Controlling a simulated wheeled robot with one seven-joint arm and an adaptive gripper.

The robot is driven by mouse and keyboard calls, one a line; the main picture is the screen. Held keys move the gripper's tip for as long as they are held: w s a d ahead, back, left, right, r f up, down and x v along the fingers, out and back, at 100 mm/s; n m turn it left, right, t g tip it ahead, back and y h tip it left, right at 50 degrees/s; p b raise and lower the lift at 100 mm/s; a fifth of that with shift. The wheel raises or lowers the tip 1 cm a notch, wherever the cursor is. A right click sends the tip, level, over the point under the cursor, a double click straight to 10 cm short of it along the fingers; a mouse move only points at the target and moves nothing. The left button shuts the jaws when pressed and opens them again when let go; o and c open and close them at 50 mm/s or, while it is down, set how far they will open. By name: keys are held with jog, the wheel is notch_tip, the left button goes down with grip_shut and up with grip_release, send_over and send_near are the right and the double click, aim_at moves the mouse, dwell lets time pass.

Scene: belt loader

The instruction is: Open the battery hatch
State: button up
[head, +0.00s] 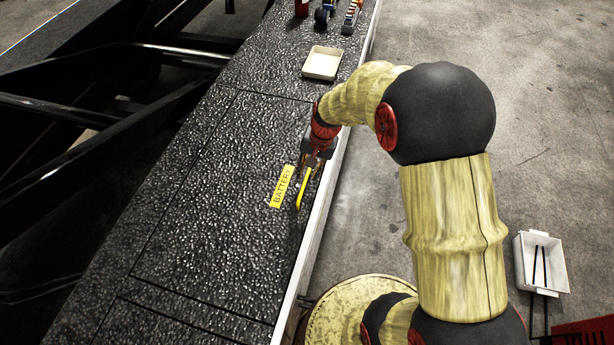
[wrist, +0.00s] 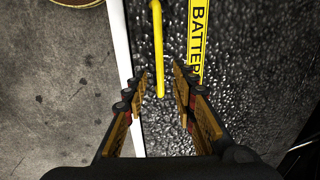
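The battery hatch (head: 215,200) is a dark textured panel, outlined by thin seams, in the top of the loader; it lies flush. A yellow "BATTERY" label (head: 283,187) is on it, also in the wrist view (wrist: 197,40). Beside the label is a yellow bar handle (head: 304,188), which the wrist view shows running from the top edge to between my fingers (wrist: 158,50). My gripper (head: 314,160) is over the handle's far end. In the wrist view my gripper (wrist: 160,90) is open, fingers on either side of the handle end, with gaps on both sides.
A cream tray (head: 322,63) sits farther along the deck, with small items (head: 325,12) beyond it. A white bin (head: 540,263) stands at the right. The deck's pale edge (head: 318,225) runs beside the hatch. The hatch surface left of the label is clear.

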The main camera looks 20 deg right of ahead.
aim_at(306, 179)
jog(key=shift+w+a+f+b, duration=0.1)
jog(key=shift+a+f+b, duration=0.05)
jog(key=shift+f, duration=0.6)
jog(key=shift+w+a+f+b, duration=0.1)
jog(key=shift+f+b, duration=0.05)
jog(key=shift+f, duration=0.6)
jog(key=shift+s, duration=0.1)
jog(key=shift+c, duration=1.4)
jog(key=c, duration=0.4)
grip_shut()
